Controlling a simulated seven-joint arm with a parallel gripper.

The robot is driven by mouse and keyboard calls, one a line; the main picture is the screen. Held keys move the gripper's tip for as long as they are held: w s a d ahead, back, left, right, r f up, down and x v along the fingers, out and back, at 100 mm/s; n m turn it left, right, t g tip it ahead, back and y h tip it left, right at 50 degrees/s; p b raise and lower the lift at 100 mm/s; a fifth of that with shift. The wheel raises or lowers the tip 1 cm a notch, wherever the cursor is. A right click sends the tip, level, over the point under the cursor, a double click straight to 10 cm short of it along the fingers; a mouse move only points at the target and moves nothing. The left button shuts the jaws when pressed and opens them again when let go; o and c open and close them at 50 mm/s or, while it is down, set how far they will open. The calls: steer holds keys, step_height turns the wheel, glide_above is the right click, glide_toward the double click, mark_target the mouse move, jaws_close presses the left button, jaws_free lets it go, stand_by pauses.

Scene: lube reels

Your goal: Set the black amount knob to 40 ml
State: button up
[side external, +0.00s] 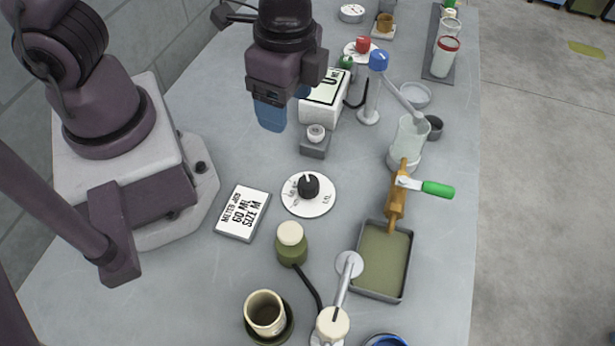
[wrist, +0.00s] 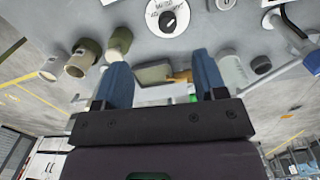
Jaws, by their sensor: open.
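The black amount knob (side external: 308,186) sits on a round white dial plate (side external: 293,205) in the middle of the table. The dial has small markings that are too small to read for sure. In the wrist view the knob (wrist: 167,18) shows at the top, with a white pointer line on it. My gripper (side external: 270,115) has blue fingers and is above the table, beyond the knob and to its left in the side view, apart from it. In the wrist view my gripper (wrist: 160,75) is open, with nothing between its fingers.
A green bottle with cream cap (side external: 291,243) stands in front. A tray (side external: 382,262) is at right.

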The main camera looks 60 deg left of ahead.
mark_target(307, 180)
steer(key=f+m, duration=0.2)
steer(key=f, duration=0.3)
steer(key=w+d+f+m, duration=0.1)
steer(key=f+m, duration=0.2)
steer(key=f, duration=0.3)
steer(key=w+d+f+m, duration=0.1)
steer(key=f+m, duration=0.1)
steer(key=f, duration=0.4)
steer(key=shift+d+f+m+t, duration=0.1)
steer(key=shift+f+m+t, duration=0.15)
steer(key=shift+m+t, duration=0.05)
steer(key=c, duration=0.9)
steer(key=shift+c, duration=0.2)
